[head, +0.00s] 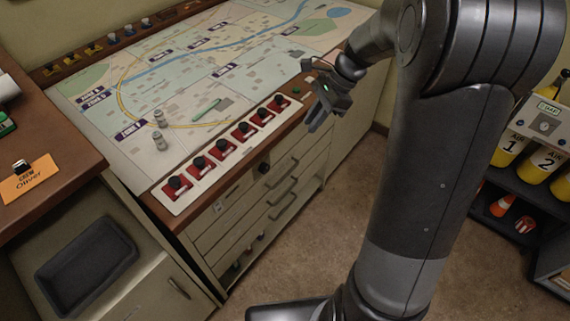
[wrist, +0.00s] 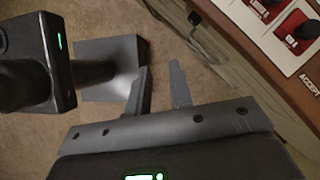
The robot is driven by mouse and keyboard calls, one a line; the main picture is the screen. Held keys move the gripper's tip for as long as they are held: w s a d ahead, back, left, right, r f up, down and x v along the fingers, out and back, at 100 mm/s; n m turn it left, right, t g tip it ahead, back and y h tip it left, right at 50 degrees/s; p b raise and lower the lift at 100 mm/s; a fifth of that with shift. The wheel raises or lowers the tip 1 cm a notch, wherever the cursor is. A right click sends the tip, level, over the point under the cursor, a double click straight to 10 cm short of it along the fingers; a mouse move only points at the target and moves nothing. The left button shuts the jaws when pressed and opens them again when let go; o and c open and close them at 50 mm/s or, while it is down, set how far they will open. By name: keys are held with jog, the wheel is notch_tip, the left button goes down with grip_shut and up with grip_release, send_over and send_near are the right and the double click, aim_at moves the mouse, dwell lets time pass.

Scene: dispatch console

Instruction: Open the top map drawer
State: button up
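The map drawers are a stack of pale shallow fronts under the map console, in the middle of the head view. The top map drawer's bar handle (head: 284,170) shows on the front, with more handles below it. The drawers look shut, their fronts flush with each other. My gripper (head: 316,122) is beside the console's front right edge, above and to the right of the handles, and apart from them. In the wrist view my gripper's fingers (wrist: 160,70) are spread with only carpet between them.
The map tabletop (head: 215,75) has two small grey pieces, a green marker and a row of red-based black knobs (head: 222,148). A brown desk (head: 50,150) and black tray (head: 88,262) are left. A shelf with yellow air cylinders (head: 508,145) is right.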

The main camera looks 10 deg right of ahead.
jog(key=w+d+f+m+g+y, duration=0.1)
jog(key=w+f+m+y, duration=0.3)
jog(key=f, duration=0.5)
jog(key=w+d+f+m+y, duration=0.2)
jog(key=w+f+m, duration=0.45)
jog(key=f, duration=0.25)
jog(key=m+t+y, duration=0.2)
jog(key=m+y, duration=0.3)
jog(key=m, duration=0.6)
send_near(287, 174)
jog(key=a, duration=0.3)
jog(key=a+f, duration=0.1)
jog(key=a, duration=0.6)
jog(key=shift+f, duration=0.35)
jog(key=shift+c, duration=0.3)
grip_shut()
